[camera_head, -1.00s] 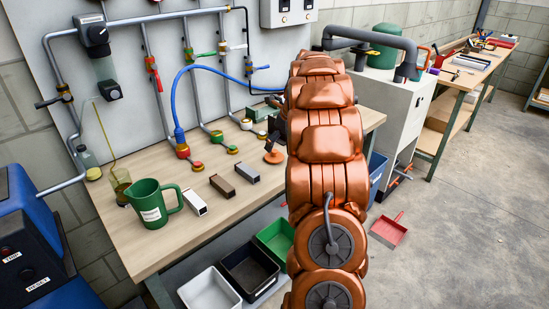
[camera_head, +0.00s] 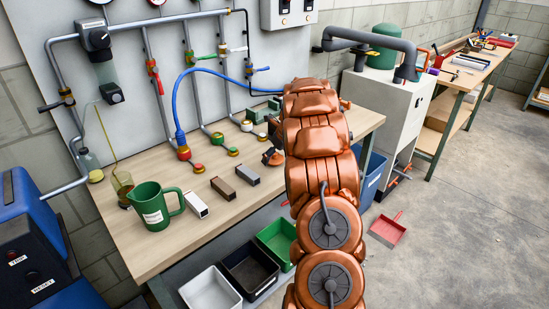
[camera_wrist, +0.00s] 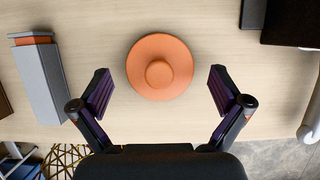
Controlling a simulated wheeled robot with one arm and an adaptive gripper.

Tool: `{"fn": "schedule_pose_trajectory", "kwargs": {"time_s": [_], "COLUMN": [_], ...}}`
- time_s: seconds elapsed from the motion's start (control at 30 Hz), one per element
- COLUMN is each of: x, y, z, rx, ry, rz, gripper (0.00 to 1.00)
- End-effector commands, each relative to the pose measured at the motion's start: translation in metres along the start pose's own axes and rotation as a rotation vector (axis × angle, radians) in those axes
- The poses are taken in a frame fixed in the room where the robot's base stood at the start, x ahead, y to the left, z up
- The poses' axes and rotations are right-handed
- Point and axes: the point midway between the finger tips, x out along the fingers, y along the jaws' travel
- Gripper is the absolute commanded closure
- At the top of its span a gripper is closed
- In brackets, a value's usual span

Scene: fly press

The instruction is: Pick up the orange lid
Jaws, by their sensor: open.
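The orange lid (camera_wrist: 160,52) is a round disc with a small round knob in its middle. It lies flat on the pale wooden bench top in the wrist view. My gripper (camera_wrist: 159,78) is open above the bench, one dark finger left of the lid and one right, with clear gaps to both. The knob sits roughly midway between the fingertips. I cannot tell the height left between fingers and lid. In the head view, the lid (camera_head: 275,158) shows only partly, beside my arm and under the gripper.
A grey block with an orange end (camera_wrist: 42,82) lies left of the lid. A dark object (camera_wrist: 290,22) is at the upper right. On the bench (camera_head: 160,250) stand a green jug (camera_head: 152,207) and several small blocks. Pipes and a blue hose (camera_head: 179,110) run behind.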

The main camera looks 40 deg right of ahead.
Motion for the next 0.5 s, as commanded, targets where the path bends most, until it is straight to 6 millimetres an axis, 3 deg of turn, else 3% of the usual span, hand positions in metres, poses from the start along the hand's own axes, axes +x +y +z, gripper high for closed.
{"fn": "schedule_pose_trajectory", "kwargs": {"time_s": [0.17, 0.5], "x": [0.0003, 0.0003], "y": [-0.0003, -0.0003], "z": [0.0001, 0.0001], "rx": [0.0, 0.001], "ry": [-0.001, -0.001], "rz": [-0.001, -0.001], "gripper": [0.0, 0.34]}}
